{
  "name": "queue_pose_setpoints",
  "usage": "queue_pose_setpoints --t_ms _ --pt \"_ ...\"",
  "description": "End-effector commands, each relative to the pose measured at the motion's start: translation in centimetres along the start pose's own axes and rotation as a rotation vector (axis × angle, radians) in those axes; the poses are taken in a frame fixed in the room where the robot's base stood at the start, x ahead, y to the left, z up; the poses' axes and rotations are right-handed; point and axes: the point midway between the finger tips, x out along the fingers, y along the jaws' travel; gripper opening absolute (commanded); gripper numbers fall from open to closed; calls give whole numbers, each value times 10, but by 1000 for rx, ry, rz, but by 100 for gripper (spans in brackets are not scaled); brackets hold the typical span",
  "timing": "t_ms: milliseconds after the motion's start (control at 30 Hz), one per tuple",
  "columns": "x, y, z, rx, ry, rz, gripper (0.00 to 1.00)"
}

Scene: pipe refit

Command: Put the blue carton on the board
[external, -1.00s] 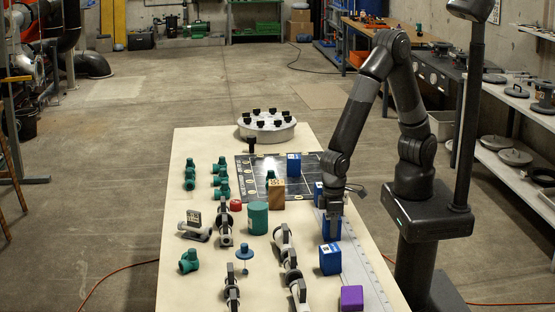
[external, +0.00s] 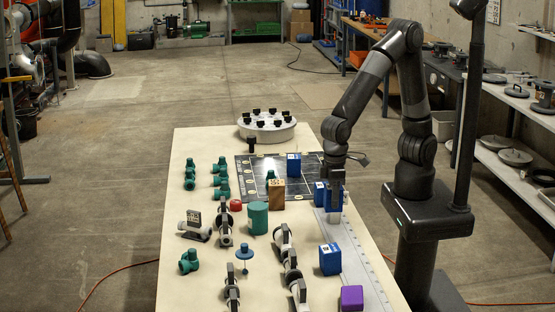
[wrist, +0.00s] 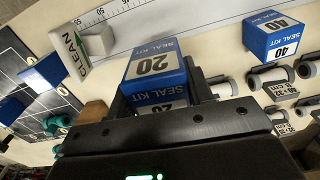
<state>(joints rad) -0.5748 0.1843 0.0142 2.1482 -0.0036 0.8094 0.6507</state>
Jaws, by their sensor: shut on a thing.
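My gripper (external: 336,182) is shut on a blue carton marked 20 SEAL KIT (wrist: 155,63) and holds it raised above the pale ruled strip. The held carton also shows in the external view (external: 336,199). The dark gridded board (external: 250,181) lies to the left of my gripper and farther back. One blue carton (external: 293,165) stands on the board. Another blue carton (external: 319,194) stands close to the left of the held one, near the board's right edge. A blue carton marked 40 (wrist: 275,38) stands nearer the front (external: 330,260).
A pale block with a CLEAN sign (wrist: 74,52) stands close to the held carton. A wooden block (external: 277,194) is at the board's front edge. A green cylinder (external: 257,218), pipe fittings (external: 189,261) and a purple block (external: 351,298) stand in front. A round grey carousel (external: 266,132) is behind.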

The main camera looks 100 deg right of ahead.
Motion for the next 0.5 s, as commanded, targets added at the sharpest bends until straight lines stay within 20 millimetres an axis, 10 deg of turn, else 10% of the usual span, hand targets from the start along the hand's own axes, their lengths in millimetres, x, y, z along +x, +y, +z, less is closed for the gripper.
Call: queue_pose_setpoints --t_ms 500 --pt "-61 14 -12 39 -2 0 25"
